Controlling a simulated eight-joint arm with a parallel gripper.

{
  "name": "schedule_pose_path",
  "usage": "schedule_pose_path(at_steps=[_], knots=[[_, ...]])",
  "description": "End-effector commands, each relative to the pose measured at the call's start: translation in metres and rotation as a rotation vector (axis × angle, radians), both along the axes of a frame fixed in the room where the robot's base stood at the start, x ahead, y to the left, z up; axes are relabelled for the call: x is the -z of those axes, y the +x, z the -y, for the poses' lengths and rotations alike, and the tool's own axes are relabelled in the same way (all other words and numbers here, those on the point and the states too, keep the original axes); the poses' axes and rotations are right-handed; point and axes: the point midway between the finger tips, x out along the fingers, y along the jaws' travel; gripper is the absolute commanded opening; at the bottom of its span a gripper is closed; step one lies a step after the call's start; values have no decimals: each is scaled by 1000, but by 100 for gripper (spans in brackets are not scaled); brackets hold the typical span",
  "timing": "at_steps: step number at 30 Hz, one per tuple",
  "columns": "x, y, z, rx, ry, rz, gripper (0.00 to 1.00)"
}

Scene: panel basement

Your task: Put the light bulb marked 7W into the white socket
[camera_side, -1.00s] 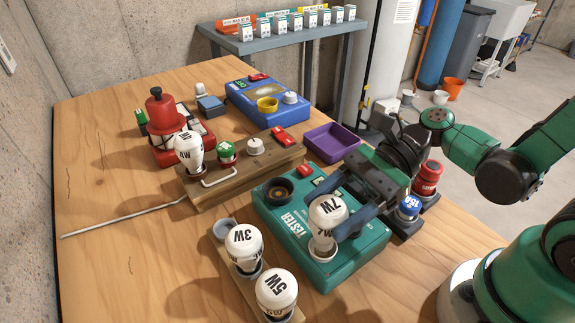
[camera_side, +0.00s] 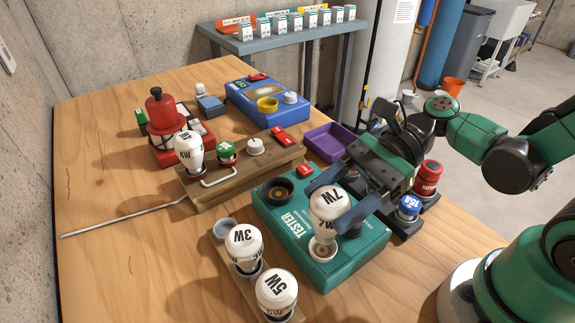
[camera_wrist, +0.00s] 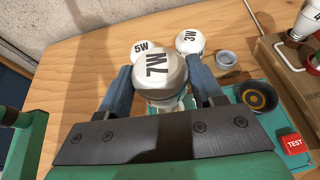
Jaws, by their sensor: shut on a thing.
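The white bulb marked 7W (camera_side: 329,199) stands nearly upright over the front of the green tester box (camera_side: 290,229). It also shows in the wrist view (camera_wrist: 158,72), label facing the camera. My gripper (camera_side: 335,207) is shut on it, with a blue finger on either side. The white socket (camera_side: 322,249) is at the tester's front corner, directly below the bulb. The bulb's lower end meets or overlaps the socket in the side view; I cannot tell how deep it sits. In the wrist view the bulb and gripper hide most of the socket.
Bulbs marked 3W (camera_side: 243,243) and 5W (camera_side: 276,291) stand in a holder in front. A dark socket (camera_side: 279,191) and red TEST button (camera_side: 305,171) are on the tester. A wooden block (camera_side: 235,180) carries another bulb. Red and blue fuses stand right of the tester.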

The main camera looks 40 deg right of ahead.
Motion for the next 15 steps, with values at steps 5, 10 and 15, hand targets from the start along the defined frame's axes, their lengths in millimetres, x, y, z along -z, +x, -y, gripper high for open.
schedule_pose_path(at_steps=[5,10,15], knots=[[0,0,0,0,0,0,7],[-1,0,0,0,0,0,7],[-6,0,0,0,0,0,7]])
